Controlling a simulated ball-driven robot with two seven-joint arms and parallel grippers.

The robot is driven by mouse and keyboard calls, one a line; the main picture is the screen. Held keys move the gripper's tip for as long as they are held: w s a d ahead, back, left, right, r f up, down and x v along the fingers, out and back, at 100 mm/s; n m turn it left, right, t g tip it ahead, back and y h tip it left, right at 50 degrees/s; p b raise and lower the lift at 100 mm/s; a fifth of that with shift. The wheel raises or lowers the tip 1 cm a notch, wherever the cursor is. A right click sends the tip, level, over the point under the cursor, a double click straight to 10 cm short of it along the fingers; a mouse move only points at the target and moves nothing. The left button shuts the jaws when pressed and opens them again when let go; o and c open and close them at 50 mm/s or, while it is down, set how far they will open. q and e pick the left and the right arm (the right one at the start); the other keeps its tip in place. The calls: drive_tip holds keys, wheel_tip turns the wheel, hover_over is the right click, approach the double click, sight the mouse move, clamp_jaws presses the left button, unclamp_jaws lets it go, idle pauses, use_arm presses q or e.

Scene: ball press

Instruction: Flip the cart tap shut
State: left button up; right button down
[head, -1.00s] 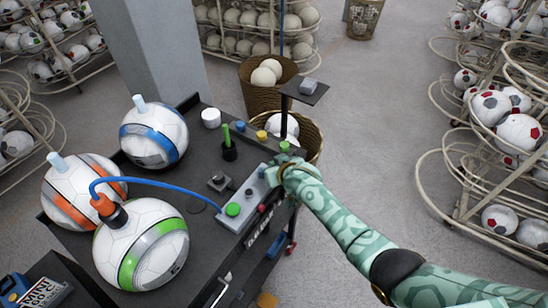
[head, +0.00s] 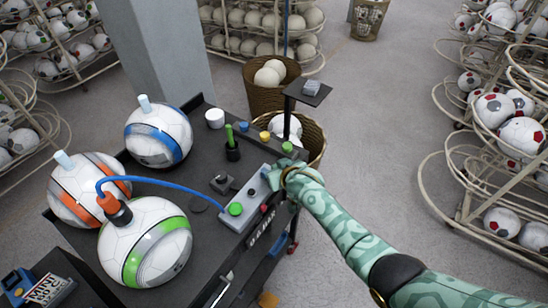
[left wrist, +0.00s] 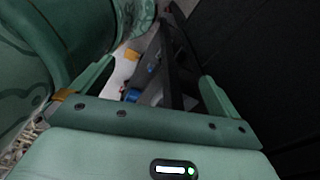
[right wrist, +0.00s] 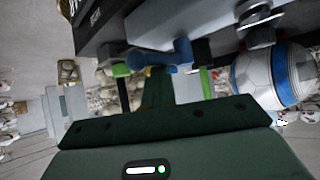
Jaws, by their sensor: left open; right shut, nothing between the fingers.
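A grey control box (head: 245,205) with a green button and a red one sits along the right edge of the black cart (head: 190,235). My right gripper (head: 278,176) is at the box's far right end, partly hidden by my wrist. In the right wrist view, a blue lever-like piece (right wrist: 160,56), which looks like the cart tap, lies just ahead of my right gripper (right wrist: 162,78). That gripper is shut and empty; I cannot tell whether it touches the lever. My left gripper (left wrist: 153,88) is open and empty, and it is out of the head view.
Balls with blue (head: 157,135), orange (head: 85,190) and green (head: 145,242) bands stand on the cart. A blue hose (head: 165,182) runs from the green-banded ball towards the box. A post with a small dark plate (head: 307,92) rises behind my gripper. Ball racks (head: 500,160) stand right; open floor lies between.

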drive_tip(key=shift+s+a+f, duration=0.15)
drive_tip(key=shift+s+f, duration=0.1)
drive_tip(key=shift+s, duration=0.25)
drive_tip(key=shift+w+a+b, duration=0.45)
drive_tip(key=shift+w+a, duration=0.15)
drive_tip(key=shift+a, duration=0.05)
drive_tip(key=shift+w+a+r, duration=0.1)
drive_tip(key=shift+a, duration=0.05)
drive_tip(key=shift+r, duration=0.15)
